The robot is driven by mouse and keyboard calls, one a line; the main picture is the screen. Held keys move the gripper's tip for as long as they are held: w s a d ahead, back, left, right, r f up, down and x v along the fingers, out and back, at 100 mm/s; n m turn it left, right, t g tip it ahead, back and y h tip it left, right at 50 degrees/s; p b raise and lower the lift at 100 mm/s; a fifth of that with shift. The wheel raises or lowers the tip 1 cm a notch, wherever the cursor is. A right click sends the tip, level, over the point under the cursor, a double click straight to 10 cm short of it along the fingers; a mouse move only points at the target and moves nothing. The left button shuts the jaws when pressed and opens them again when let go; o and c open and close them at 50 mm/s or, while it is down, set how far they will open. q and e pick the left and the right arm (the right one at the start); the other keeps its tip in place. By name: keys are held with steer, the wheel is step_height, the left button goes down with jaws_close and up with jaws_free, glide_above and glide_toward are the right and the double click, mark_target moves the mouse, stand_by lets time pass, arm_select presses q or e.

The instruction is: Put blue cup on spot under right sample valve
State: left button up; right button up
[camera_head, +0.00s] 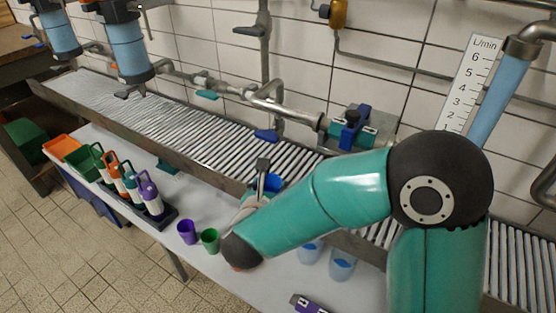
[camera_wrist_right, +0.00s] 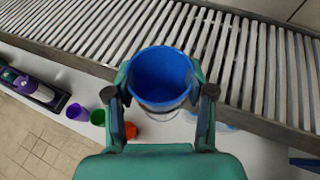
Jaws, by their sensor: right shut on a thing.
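The blue cup (camera_wrist_right: 160,75) is upright in my right gripper (camera_wrist_right: 163,95), one finger on each side of it, its open top facing the wrist camera. In the head view the blue cup (camera_head: 274,182) shows partly behind my right gripper (camera_head: 264,184), close to the near edge of the roller conveyor. A tap with a blue handle (camera_head: 266,135) hangs over the rollers behind the cup. Another tap with a teal handle (camera_head: 207,95) is farther left. I cannot make out a marked spot under either tap. My left gripper is not in view.
A purple cup (camera_head: 187,231) and a green cup (camera_head: 210,240) stand on the white table (camera_head: 225,285). Clear cups with blue (camera_head: 342,264) stand right of them. A rack of bottles (camera_head: 150,197) is at left. The conveyor (camera_head: 160,117) has a raised metal edge.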

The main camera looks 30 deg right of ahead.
steer(key=w+d, duration=0.3)
steer(key=w, duration=0.1)
steer(key=w+d+p, duration=0.1)
steer(key=w+d, duration=0.1)
steer(key=w, duration=0.1)
steer(key=shift+d, duration=0.3)
steer(key=w+d, duration=0.2)
steer(key=w, duration=0.1)
steer(key=shift+d, duration=0.15)
steer(key=shift+f, duration=0.75)
steer(key=shift+f, duration=0.1)
steer(key=o, duration=1.1)
